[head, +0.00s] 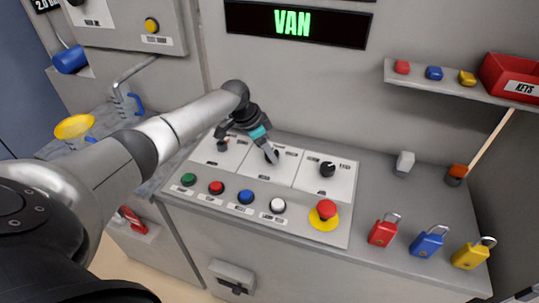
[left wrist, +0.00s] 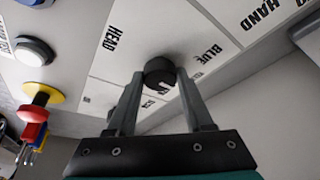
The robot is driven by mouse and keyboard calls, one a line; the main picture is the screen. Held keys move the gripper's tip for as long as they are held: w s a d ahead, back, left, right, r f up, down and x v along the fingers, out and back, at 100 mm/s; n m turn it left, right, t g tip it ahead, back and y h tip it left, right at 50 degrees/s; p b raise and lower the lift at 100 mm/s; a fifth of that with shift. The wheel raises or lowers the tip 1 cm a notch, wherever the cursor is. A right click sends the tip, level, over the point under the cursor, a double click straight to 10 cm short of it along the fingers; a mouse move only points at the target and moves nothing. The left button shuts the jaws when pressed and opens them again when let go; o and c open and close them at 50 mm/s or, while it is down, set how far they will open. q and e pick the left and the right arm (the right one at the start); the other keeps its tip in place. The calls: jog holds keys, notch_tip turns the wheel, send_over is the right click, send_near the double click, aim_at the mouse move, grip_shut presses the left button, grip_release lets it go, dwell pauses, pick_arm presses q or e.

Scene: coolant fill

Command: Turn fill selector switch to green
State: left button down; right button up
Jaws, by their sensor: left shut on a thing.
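The sloped control panel (head: 207,178) carries a row of selector switches. My left gripper (head: 272,157) is at the middle switch, its fingers pointing down at the panel. In the left wrist view the fingers (left wrist: 160,85) are on either side of a round black selector knob (left wrist: 159,70) and shut on it. A label reading BLUE stands next to this knob; another small label is partly hidden by the fingers. The knob's pointer direction is hard to tell. A black switch (head: 327,169) to the right is free. My right gripper is not in view.
Green (head: 188,179), red (head: 216,187), blue (head: 246,197) and white (head: 277,205) buttons line the panel's front. A red emergency button (head: 326,210) on yellow stands at the right, near several padlocks (head: 383,232). A lit display (head: 293,24) reads VAN.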

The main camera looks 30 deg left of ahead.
pick_arm(q)
jog(key=m+b, duration=0.2)
jog(key=m+g+h+b, duration=0.1)
jog(key=m+b, duration=0.2)
jog(key=shift+w+f+g, duration=0.2)
jog(key=shift+g, duration=0.1)
jog(key=shift+a+r+m+g+h+b, duration=0.1)
jog(key=shift+m+g+h+b, duration=0.3)
jog(key=shift+m+b, duration=1.2)
jog(key=shift+c, duration=1.5)
grip_release()
jog(key=shift+r, duration=0.1)
jog(key=shift+a+r, duration=0.1)
jog(key=p+v, duration=0.2)
jog(key=v, duration=1.3)
jog(key=shift+w, duration=0.15)
jog(key=shift+r, duration=0.1)
